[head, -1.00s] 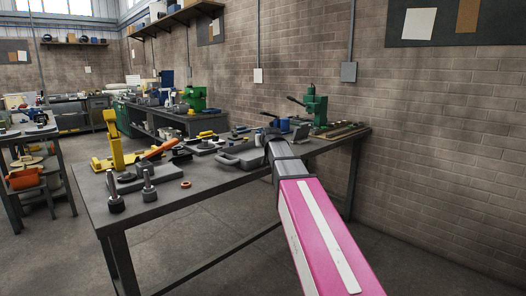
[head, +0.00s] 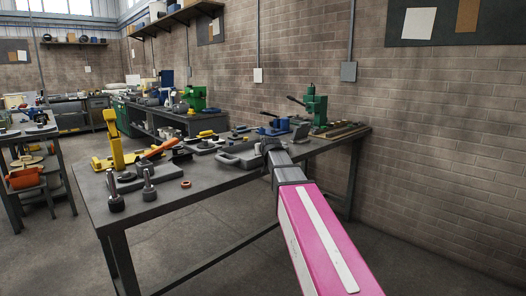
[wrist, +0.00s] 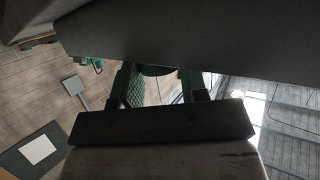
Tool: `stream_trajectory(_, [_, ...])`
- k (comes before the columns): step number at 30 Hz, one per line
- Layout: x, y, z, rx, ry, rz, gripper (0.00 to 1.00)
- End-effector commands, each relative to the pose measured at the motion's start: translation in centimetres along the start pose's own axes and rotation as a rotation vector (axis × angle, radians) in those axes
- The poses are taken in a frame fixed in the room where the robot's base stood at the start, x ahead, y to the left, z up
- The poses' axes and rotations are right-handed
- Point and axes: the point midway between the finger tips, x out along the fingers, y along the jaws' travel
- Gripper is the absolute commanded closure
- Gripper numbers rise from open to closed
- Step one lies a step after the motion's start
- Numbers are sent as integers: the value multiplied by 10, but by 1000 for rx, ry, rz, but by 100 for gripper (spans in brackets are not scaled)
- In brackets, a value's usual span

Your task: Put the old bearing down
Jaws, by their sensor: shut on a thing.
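My gripper (head: 268,147) is at the right end of a grey tray (head: 228,161) on the workbench, low over or beside its rim; the head view does not show which. In the wrist view the two dark green fingers (wrist: 160,82) are shut on a dark rounded piece (wrist: 156,70), most likely the old bearing. Only a small part of it shows, as a broad grey surface (wrist: 190,40) covers the rest. In the head view the held piece is hidden by my arm. I cannot tell whether it touches anything.
The workbench (head: 215,185) holds a yellow puller-like tool (head: 116,152), an orange-handled tool (head: 158,148), upright bolts (head: 148,186) and a small copper ring (head: 186,184). A blue vise (head: 274,127) and a green press (head: 315,108) stand behind my gripper. The front right bench top is clear.

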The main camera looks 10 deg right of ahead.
Motion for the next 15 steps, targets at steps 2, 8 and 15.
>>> stream_trajectory(2, [2,0,8,6,-22,-2,94])
stream_trajectory(8, [2,0,10,8,-24,-2,35])
stream_trajectory(15, [2,1,11,10,-25,0,35])
